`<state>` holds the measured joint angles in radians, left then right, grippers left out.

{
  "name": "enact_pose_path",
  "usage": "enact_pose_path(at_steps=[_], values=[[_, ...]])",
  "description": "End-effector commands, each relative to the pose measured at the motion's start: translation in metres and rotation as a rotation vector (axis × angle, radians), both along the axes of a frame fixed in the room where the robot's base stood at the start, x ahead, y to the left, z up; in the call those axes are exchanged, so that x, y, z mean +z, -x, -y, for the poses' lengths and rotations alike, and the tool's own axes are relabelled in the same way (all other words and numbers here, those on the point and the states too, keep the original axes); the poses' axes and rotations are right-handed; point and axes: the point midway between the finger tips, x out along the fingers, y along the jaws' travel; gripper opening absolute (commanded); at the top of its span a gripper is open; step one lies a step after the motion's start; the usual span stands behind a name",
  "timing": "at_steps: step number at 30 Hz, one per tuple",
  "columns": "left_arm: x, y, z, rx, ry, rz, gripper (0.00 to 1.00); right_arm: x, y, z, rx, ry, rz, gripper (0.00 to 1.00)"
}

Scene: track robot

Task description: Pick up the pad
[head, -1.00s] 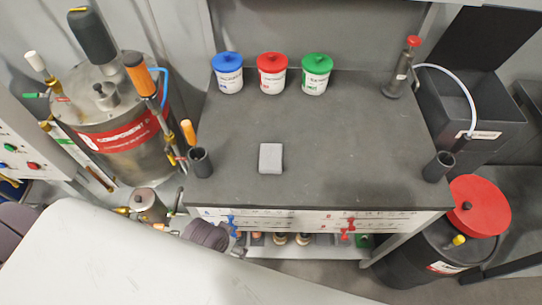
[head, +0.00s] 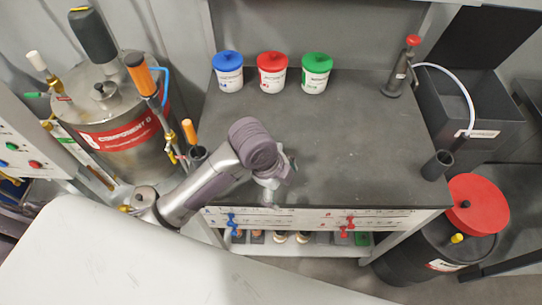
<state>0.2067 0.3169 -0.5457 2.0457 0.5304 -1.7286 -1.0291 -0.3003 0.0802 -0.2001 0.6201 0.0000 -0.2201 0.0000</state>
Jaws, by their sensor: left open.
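My left arm reaches in from the lower left over the front of the dark grey bench top (head: 350,150). My left gripper (head: 272,192) is at the arm's end, above the front middle of the bench, pointing down. It is open. The grey pad does not show clearly now; my wrist and gripper cover the place where it lay, so I cannot tell how the fingers stand relative to it. My right gripper is not in view.
Blue-lidded (head: 228,72), red-lidded (head: 272,72) and green-lidded (head: 316,73) tubs stand along the bench's back. A red-topped dispenser (head: 398,72) is at back right. A dark cup (head: 437,165) stands at front right. A steel tank (head: 115,120) is left. The bench's middle right is clear.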

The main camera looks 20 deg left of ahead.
Motion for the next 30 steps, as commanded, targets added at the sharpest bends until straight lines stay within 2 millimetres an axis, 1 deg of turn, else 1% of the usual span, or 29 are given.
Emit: enact_pose_path(at_steps=[1,3,5,6,9,13,15,17,20,23,27,30], values=[[0.009,-0.019,-0.002,-0.143,-0.05,0.027,0.98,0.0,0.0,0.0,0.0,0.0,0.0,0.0],[0.018,-0.037,-0.006,-0.345,-0.112,0.04,0.98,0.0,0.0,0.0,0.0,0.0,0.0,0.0],[0.027,-0.052,-0.013,-0.506,-0.166,0.048,0.98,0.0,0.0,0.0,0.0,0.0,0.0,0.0],[0.034,-0.062,-0.019,-0.604,-0.199,0.048,0.98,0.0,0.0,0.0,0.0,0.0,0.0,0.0],[0.053,-0.084,-0.035,-0.811,-0.265,0.039,0.98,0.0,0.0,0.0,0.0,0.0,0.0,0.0],[0.073,-0.102,-0.054,-0.987,-0.315,0.021,0.98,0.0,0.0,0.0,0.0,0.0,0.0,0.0],[0.08,-0.108,-0.06,-1.042,-0.327,0.014,0.98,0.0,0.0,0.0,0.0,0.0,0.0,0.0],[0.083,-0.11,-0.063,-1.07,-0.331,0.01,0.98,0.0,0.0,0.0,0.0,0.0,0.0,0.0],[0.078,-0.111,-0.065,-1.088,-0.333,0.005,0.98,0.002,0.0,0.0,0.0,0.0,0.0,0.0],[0.061,-0.111,-0.065,-1.088,-0.331,0.004,0.98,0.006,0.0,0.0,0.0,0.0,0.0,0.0],[0.032,-0.11,-0.064,-1.087,-0.33,0.004,0.98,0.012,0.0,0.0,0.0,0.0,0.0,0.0],[0.016,-0.111,-0.064,-1.086,-0.331,0.005,0.98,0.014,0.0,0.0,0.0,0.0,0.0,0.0]])
